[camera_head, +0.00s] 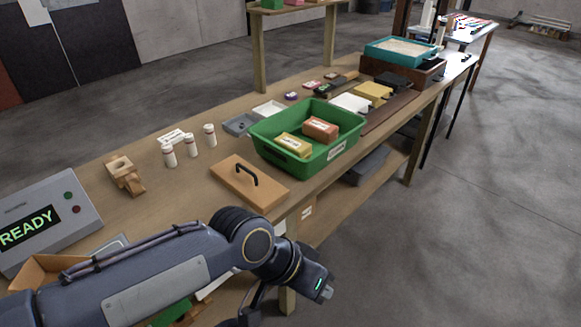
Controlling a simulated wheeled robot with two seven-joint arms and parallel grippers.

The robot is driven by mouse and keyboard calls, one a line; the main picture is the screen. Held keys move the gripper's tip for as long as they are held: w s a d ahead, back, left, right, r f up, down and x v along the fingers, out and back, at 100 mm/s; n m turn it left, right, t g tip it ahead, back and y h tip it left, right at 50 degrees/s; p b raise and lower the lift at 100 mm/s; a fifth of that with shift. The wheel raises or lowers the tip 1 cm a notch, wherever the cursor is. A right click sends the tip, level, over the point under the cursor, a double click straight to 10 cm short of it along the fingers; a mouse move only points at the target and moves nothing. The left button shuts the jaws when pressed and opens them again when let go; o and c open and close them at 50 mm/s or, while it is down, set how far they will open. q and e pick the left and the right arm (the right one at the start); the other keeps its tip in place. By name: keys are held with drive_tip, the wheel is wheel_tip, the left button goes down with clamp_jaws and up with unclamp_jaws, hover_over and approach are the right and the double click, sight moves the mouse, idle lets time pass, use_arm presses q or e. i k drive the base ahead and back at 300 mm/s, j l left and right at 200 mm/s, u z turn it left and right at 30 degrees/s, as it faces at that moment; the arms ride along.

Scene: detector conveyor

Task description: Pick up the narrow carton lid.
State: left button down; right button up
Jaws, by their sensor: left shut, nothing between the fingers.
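A flat tan lid with a black arched handle (235,190) lies on the bench near its front edge, left of the green bin. I take it to be the narrow carton lid. My left arm comes in from the lower left, in front of the bench. My left gripper (325,292) is shut and empty, out past the bench's front edge. It is below and right of the lid in the picture and apart from it. Its fingertips are small and hard to make out. My right gripper is not in view.
A green bin (335,152) holding small boxes stands right of the lid. Several white bottles (190,147), a wooden fixture (125,175) and a READY display box (45,222) are to the left. An open carton (45,270) is partly behind my arm. Bare bench (185,195) lies left of the lid.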

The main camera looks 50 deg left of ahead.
sight(257, 189)
drive_tip(key=i+z, duration=0.1)
drive_tip(key=z, duration=0.35)
drive_tip(key=i+j+z, duration=0.1)
drive_tip(key=z, duration=0.35)
drive_tip(key=j+z, duration=0.1)
drive_tip(key=z, duration=0.3)
drive_tip(key=j+z, duration=0.1)
drive_tip(key=z, duration=0.4)
drive_tip(key=j+z, duration=0.1)
drive_tip(key=z, duration=0.4)
drive_tip(key=j+z, duration=0.1)
drive_tip(key=z, duration=0.4)
drive_tip(key=j+z, duration=0.1)
drive_tip(key=z, duration=0.4)
drive_tip(key=j+z, duration=0.1)
drive_tip(key=z, duration=1.3)
drive_tip(key=k+z, duration=0.1)
drive_tip(key=z, duration=0.75)
drive_tip(key=k+l+z, duration=0.1)
drive_tip(key=z, duration=0.75)
drive_tip(key=l+z, duration=0.15)
drive_tip(key=z, duration=0.75)
drive_tip(key=l+z, duration=0.15)
drive_tip(key=z, duration=0.25)
drive_tip(key=l+z, duration=0.15)
drive_tip(key=z, duration=0.25)
drive_tip(key=i+l+z, duration=0.1)
drive_tip(key=z, duration=0.25)
